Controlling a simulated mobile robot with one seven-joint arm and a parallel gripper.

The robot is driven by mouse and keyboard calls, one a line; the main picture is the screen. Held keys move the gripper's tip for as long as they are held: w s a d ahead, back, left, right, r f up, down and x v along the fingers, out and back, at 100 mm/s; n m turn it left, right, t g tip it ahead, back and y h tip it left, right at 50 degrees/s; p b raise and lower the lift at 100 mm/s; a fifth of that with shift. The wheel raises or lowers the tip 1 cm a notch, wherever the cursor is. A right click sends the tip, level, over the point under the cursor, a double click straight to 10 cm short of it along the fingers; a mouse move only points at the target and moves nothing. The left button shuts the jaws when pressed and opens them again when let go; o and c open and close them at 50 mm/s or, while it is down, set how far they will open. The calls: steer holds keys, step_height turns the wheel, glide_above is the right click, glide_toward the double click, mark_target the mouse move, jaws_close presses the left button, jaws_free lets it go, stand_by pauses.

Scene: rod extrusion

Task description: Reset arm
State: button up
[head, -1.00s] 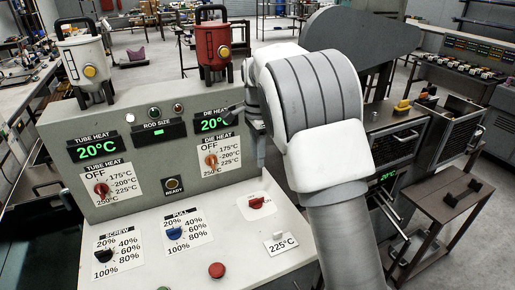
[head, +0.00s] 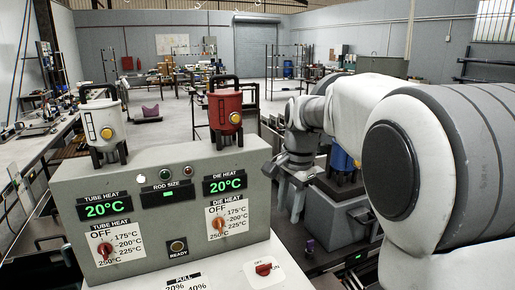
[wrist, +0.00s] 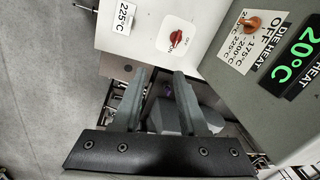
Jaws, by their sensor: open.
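My gripper (head: 299,196) is in the head view just right of the control box, with its fingers pointing down. In the wrist view the two grey fingers (wrist: 158,103) stand apart with nothing between them. The control box (head: 150,200) has a tube heat dial (head: 104,250) and a die heat dial (head: 219,224). Both displays read 20°C. The die heat dial (wrist: 250,22) also shows in the wrist view, with its pointer near OFF. A red switch (head: 264,269) is on the white panel below, and it also shows in the wrist view (wrist: 176,38).
A white hopper (head: 101,124) and a red hopper (head: 225,108) stand on the control box. A grey machine with a blue part (head: 341,160) is behind my gripper. My arm fills the right side of the head view. Open floor (wrist: 45,80) lies left in the wrist view.

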steer(key=s+d+r+n+t, duration=0.1)
steer(key=s+d+r+n, duration=0.1)
steer(key=s, duration=0.4)
steer(key=s+d+r+n+t, duration=0.1)
steer(key=s+d+r+n, duration=0.15)
steer(key=s, duration=0.35)
steer(key=s+d+f+n+t, duration=0.1)
steer(key=s+f+n, duration=0.1)
steer(key=s, duration=0.4)
steer(key=s+d+f+n+t, duration=0.1)
steer(key=s+f+n, duration=0.1)
steer(key=s+n, duration=0.2)
steer(key=s, duration=0.3)
steer(key=shift+f+h, duration=0.25)
steer(key=shift+h, duration=0.15)
steer(key=shift+a, duration=0.1)
